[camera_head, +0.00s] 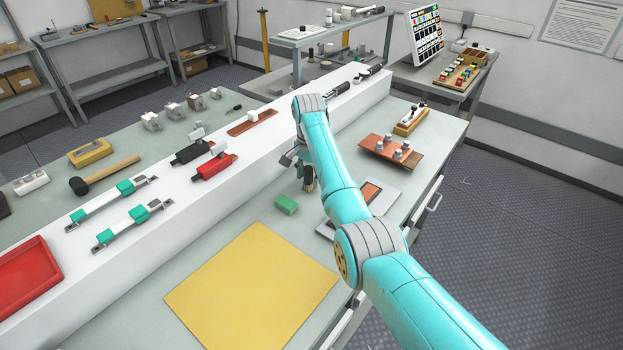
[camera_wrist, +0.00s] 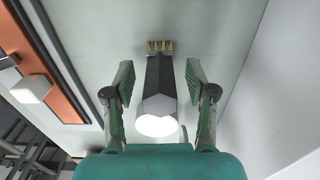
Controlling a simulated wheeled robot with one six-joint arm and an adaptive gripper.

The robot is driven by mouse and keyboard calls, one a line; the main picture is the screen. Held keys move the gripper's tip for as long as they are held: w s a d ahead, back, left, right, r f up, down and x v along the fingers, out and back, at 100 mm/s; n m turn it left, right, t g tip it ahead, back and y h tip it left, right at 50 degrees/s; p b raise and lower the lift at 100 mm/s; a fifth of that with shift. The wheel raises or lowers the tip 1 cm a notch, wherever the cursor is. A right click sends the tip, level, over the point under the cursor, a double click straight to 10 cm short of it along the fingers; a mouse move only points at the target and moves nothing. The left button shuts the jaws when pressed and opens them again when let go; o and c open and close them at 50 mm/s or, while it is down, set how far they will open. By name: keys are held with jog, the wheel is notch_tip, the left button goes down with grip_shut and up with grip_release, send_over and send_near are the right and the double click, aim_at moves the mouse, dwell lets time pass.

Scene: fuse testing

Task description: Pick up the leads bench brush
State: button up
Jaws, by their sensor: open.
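The bench brush shows in the wrist view, with tan bristles at the top, a dark body (camera_wrist: 160,75) and a pale, brightly lit near end. It is between the two fingers of my gripper (camera_wrist: 159,88), which are spread with a gap on each side. In the head view, my gripper (camera_head: 297,160) is low over the front worktop beside the white raised shelf. A small dark and brown piece, seemingly the brush (camera_head: 309,184), shows just below it, partly hidden by my arm.
A grey-framed brown panel (camera_head: 372,190) is right of my gripper, partly behind my arm. A brown board (camera_head: 374,144) with metal cylinders lies farther right. The white shelf (camera_head: 260,165) rises on the left.

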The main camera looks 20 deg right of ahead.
jog(key=shift+f, duration=0.1)
grip_shut()
dwell(0.3)
